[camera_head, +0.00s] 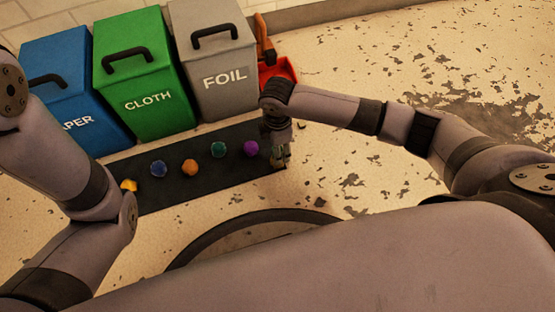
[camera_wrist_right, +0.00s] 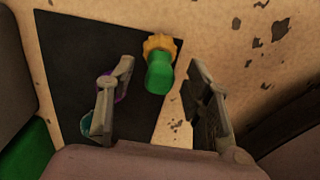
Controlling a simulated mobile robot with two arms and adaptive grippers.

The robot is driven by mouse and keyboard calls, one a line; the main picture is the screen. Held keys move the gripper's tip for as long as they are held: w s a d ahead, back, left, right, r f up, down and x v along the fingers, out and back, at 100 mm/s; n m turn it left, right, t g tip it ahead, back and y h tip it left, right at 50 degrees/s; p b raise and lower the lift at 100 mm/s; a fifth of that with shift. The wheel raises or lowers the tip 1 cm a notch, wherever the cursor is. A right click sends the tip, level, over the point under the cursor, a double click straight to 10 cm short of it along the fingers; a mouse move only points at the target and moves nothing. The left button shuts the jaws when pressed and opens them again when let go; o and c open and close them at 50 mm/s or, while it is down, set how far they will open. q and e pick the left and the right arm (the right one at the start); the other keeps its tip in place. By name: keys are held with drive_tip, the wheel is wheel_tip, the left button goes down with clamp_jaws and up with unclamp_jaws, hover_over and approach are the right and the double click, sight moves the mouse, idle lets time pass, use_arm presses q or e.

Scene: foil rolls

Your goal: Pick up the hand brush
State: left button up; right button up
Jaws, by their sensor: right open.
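A green piece with a yellow scalloped end, which looks like the hand brush (camera_wrist_right: 159,76), stands or lies at the edge of the dark mat (camera_wrist_right: 80,60) in the right wrist view. My right gripper (camera_wrist_right: 161,64) is open, one finger on each side of it in that view. I cannot tell the depth between fingers and brush. In the head view my right gripper (camera_head: 281,158) points down at the mat's right end and mostly hides the brush. My left arm shows at the left, but its gripper is out of view.
Several coloured lumps, including a purple one (camera_head: 251,148) and a teal one (camera_head: 219,150), lie along the mat. Blue, green (camera_head: 145,80) and grey (camera_head: 215,60) bins stand behind. A red dustpan-like thing (camera_head: 283,68) is beside the grey bin. The floor to the right is clear.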

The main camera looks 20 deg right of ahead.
drive_tip(key=shift+f, duration=0.15)
drive_tip(key=shift+c, duration=0.4)
clamp_jaws()
